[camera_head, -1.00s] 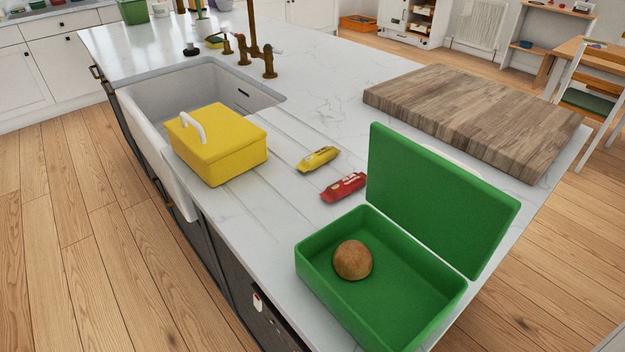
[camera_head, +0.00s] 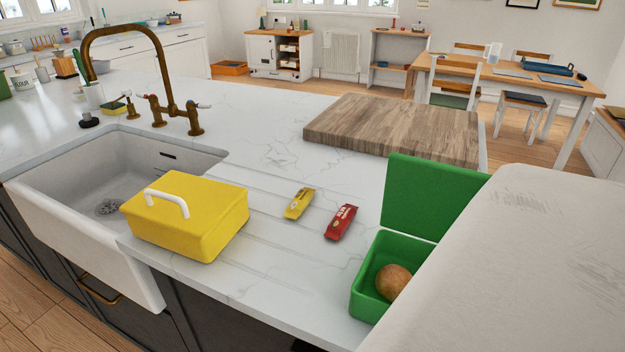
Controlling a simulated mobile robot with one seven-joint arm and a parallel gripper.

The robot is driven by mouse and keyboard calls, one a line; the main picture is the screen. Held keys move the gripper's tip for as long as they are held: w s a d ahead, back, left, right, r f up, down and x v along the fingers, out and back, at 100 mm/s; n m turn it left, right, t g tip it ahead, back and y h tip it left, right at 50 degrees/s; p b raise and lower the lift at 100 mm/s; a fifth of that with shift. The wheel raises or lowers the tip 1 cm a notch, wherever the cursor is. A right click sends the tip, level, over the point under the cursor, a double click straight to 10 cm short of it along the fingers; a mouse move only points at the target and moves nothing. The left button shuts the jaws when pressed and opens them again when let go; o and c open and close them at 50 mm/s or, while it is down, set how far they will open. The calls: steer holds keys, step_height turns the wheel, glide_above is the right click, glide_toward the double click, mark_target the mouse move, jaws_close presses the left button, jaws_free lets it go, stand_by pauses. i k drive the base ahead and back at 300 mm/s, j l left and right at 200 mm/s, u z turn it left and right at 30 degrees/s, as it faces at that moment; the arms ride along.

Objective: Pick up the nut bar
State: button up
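Two small wrapped bars lie on the white marble counter, between the yellow box and the green box. One has a yellow wrapper (camera_head: 299,204), the other a red wrapper (camera_head: 341,222). They lie a little apart, flat on the drainboard side of the sink. The print is too small to read, so I cannot tell which is the nut bar. My gripper is not in view.
A closed yellow box (camera_head: 190,222) with a white handle stands left, beside the sink (camera_head: 60,205). An open green box (camera_head: 367,290) holds a brown bun (camera_head: 393,281). A thick wooden board (camera_head: 395,128) lies behind. My own pale arm part covers the lower right.

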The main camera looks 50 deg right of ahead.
mark_target(337, 228)
steer(key=i+j+z, duration=0.1)
steer(key=j+z, duration=0.15)
steer(key=z, duration=0.15)
steer(key=j+z, duration=0.25)
steer(key=z, duration=0.15)
steer(key=l+z, duration=0.15)
steer(key=z, duration=0.3)
steer(key=i+l+z, duration=0.1)
steer(key=z, duration=0.4)
steer(key=i+l, duration=0.1)
steer(key=l, duration=0.35)
